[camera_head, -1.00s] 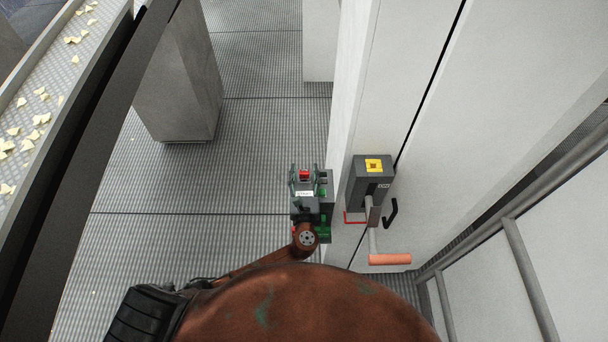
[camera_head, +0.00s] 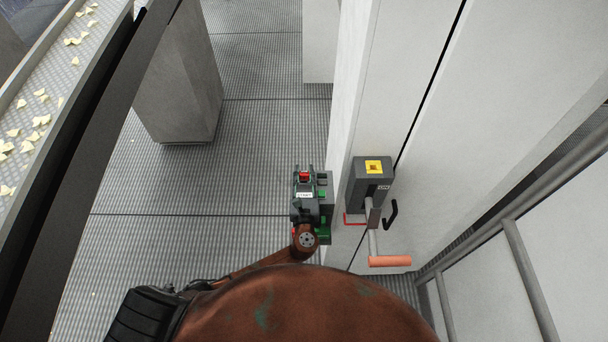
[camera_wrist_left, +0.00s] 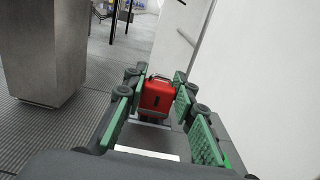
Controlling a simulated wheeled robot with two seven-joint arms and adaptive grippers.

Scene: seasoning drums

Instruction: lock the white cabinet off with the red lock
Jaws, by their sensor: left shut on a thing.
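The red lock (camera_head: 304,176) shows between the fingers of my left gripper (camera_head: 304,182), just left of the white cabinet (camera_head: 437,160). In the left wrist view the red lock (camera_wrist_left: 157,95) is upright, with the green-padded fingers of my left gripper (camera_wrist_left: 158,98) on both sides; they are shut on it. My right gripper is out of view.
A black hook-shaped handle (camera_head: 391,214) is right of the switch box. A grey railing (camera_head: 530,280) stands at the lower right. A conveyor (camera_head: 50,95) with pale chips runs at the upper left, by a grey pillar (camera_head: 178,85). The floor between is clear.

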